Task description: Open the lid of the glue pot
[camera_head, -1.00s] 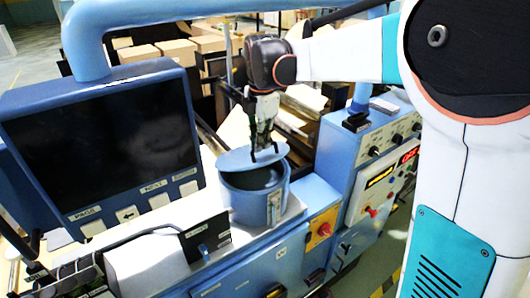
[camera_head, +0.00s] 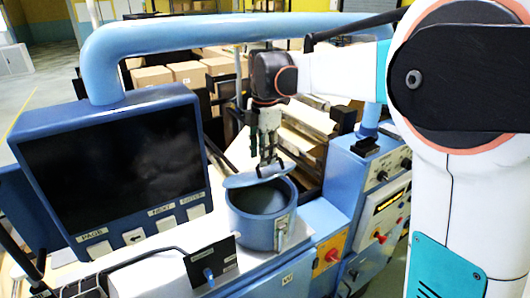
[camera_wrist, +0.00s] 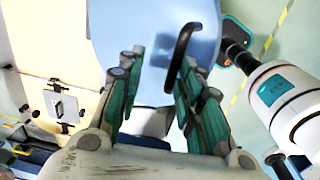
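The blue glue pot (camera_head: 258,228) stands on the machine's pale top, and its dark inside shows. Its blue lid (camera_head: 242,181) is raised off the near rim and tilted up at the back of the pot. My gripper (camera_head: 268,160) is over the lid, fingers pointing down. In the wrist view the lid (camera_wrist: 150,30) fills the top middle, with its black bar handle (camera_wrist: 181,52) close to the right finger. The gripper's fingers (camera_wrist: 155,75) are apart there, with a gap left of the handle. Whether the right finger touches the handle I cannot tell.
A dark monitor (camera_head: 115,165) in a blue housing stands left of the pot, under a thick blue tube (camera_head: 200,30). A control panel (camera_head: 385,210) with knobs is at right. A small box with a blue switch (camera_head: 210,262) sits in front of the pot.

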